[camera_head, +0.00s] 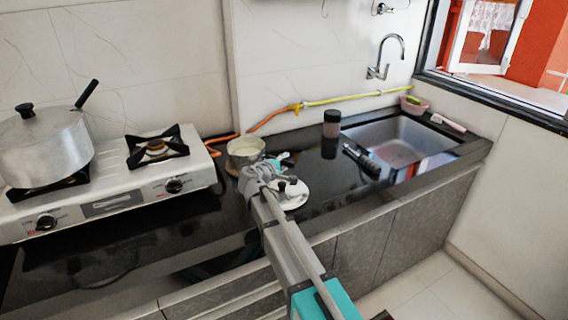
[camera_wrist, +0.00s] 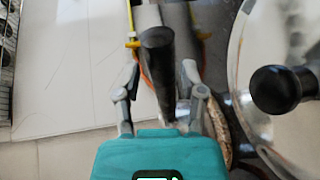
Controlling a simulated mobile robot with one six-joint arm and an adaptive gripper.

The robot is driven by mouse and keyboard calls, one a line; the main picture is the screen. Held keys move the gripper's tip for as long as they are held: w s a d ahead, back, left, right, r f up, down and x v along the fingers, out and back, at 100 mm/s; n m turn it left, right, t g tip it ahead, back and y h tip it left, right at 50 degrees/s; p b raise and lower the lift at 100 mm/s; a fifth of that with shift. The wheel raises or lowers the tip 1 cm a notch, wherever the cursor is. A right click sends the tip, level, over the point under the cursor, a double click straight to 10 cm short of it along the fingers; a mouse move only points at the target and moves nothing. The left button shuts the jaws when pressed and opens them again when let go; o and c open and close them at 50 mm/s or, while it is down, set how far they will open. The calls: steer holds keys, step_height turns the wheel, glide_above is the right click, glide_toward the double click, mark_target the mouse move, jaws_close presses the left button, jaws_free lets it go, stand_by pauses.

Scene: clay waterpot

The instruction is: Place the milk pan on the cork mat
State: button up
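The milk pan (camera_head: 245,152) is a small light metal pan with pale contents, standing upright beside the stove in the head view. A brown edge under it looks like the cork mat (camera_head: 231,169); how far the pan sits over it is hidden. In the wrist view a brown curved rim, likely the same mat (camera_wrist: 223,138), shows beside the lid. My gripper (camera_head: 262,172) is beside the pan in the head view. In the wrist view a dark handle (camera_wrist: 158,62) runs between my fingers (camera_wrist: 161,68), with narrow gaps at both sides.
A lid with a black knob (camera_head: 292,194) lies close to my gripper; it also fills the right of the wrist view (camera_wrist: 250,125). The stove (camera_head: 115,185) with a large lidded pot (camera_head: 45,150) is left. A dark jar (camera_head: 331,124) and the sink (camera_head: 395,138) are right.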

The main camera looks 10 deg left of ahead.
stand_by(0.4)
steer(key=p+v, duration=0.2)
steer(key=v, duration=1)
